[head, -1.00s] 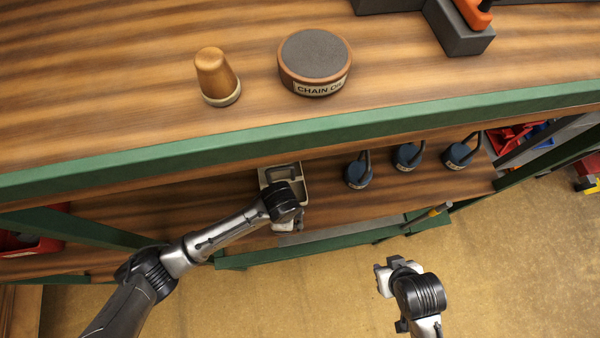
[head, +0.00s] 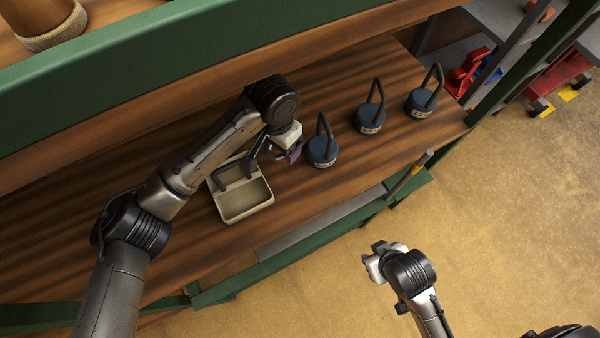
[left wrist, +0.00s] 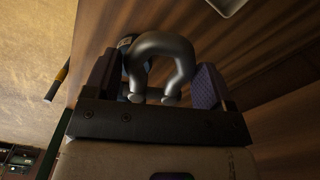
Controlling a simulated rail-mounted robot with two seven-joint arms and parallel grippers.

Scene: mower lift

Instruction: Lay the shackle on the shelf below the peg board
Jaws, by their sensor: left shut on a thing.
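The grey, curved shackle (left wrist: 160,50) is between the purple-padded fingers of my left gripper (left wrist: 155,88) in the left wrist view. Its bend points away from the wrist. In the head view my left gripper (head: 285,150) is above the wooden lower shelf (head: 330,210), between a tray and the nearest blue cylinder. The shackle is mostly hidden there by the gripper and arm. The peg board is not identifiable in view. My right gripper (head: 372,262) is over the floor in front of the shelf, and its finger gap is unclear.
A beige two-compartment tray (head: 243,213) with a dark curved piece in it sits left of my left gripper. Several blue cylinders with dark loops (head: 321,152) stand to the right. A green beam (head: 190,58) crosses above. Bare shelf lies around them.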

